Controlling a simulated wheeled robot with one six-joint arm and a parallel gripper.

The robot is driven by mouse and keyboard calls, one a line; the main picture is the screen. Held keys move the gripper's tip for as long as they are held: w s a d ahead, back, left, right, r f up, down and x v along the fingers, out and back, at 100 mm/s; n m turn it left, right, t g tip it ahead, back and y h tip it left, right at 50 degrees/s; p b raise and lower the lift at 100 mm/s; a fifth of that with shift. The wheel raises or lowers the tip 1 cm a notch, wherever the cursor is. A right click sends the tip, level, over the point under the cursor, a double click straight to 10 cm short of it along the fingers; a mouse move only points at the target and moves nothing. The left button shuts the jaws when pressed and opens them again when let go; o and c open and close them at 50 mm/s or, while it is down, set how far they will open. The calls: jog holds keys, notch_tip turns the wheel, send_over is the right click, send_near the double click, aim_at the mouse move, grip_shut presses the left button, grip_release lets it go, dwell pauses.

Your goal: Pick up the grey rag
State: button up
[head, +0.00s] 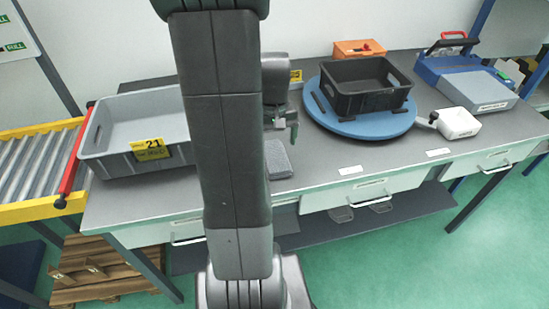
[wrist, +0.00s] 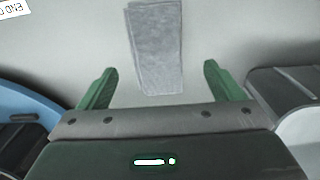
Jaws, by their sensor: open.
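The grey rag (head: 278,159) lies flat on the grey workbench (head: 330,168), just right of my arm in the head view; its left part may be hidden by the arm. In the wrist view the whole rag (wrist: 157,50) shows as a pale grey oblong, ahead of and between my fingertips. My gripper (wrist: 157,80) has two green fingers spread wide with nothing between them. In the head view the gripper (head: 287,124) is partly hidden and hangs above the bench, behind the rag.
A grey bin (head: 140,108) labelled 21 stands left. A blue turntable (head: 385,124) carrying a black crate (head: 367,88) is to the right. Farther right are a white device (head: 458,122) and a blue-grey box (head: 478,90). The bench around the rag is clear.

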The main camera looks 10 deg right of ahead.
aim_at(275, 156)
jog(key=shift+w+d+f, duration=0.1)
jog(key=shift+f, duration=1.3)
jog(key=shift+d+f, duration=0.1)
jog(key=shift+f, duration=1.25)
jog(key=shift+c, duration=0.5)
jog(key=c, duration=1)
